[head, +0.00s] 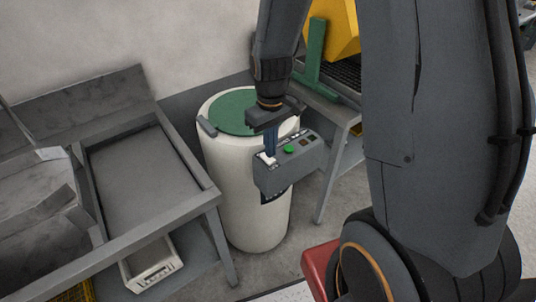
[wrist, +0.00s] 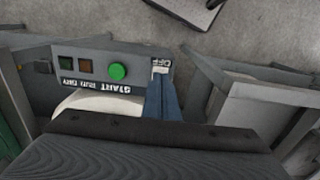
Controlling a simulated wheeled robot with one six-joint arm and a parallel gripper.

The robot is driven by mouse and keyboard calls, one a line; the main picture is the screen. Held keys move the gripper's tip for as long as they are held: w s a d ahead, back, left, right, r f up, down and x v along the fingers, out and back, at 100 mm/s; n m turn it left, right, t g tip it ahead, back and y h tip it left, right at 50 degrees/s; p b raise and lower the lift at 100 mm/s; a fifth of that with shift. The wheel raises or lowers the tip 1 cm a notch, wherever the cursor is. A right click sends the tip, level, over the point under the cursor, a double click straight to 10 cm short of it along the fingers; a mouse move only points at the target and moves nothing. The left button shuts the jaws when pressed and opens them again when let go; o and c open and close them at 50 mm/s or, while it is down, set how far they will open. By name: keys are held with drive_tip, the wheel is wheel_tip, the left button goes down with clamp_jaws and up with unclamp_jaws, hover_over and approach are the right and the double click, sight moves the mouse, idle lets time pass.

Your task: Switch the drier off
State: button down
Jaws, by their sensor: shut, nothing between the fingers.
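The drier (head: 232,190) is a white drum with a green lid (head: 226,112). A grey control box (head: 290,173) is on its side. The box carries a bright green START button (head: 289,150), which also shows in the wrist view (wrist: 118,71). A small white control (wrist: 159,70) sits under the OFF label at the box's end. My gripper (head: 270,151) points down over that end, with its blue fingers shut and empty. In the wrist view the fingertips (wrist: 160,83) are right at the white control and partly cover it. I cannot tell whether they touch it.
Beside START are a brown square (wrist: 86,67) and a dark green square (wrist: 66,63). A grey bench with a sunken tray (head: 140,178) stands at left, with a white crate (head: 152,264) below. A table with a yellow and green machine (head: 335,32) stands behind right.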

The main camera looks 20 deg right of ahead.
sight(270, 160)
wheel_tip(270, 160, up, 5)
drive_tip(key=p, duration=0.4)
drive_tip(key=shift+r, duration=0.1)
idle(0.4)
drive_tip(key=s+r+m+t+b, duration=0.1)
drive_tip(key=s+m+b, duration=0.2)
drive_tip(key=s+b, duration=0.3)
drive_tip(key=s, duration=0.3)
drive_tip(key=shift+s+r+m, duration=0.15)
drive_tip(key=shift+s+m, duration=0.1)
drive_tip(key=shift+m, duration=0.05)
drive_tip(key=shift+d, duration=0.15)
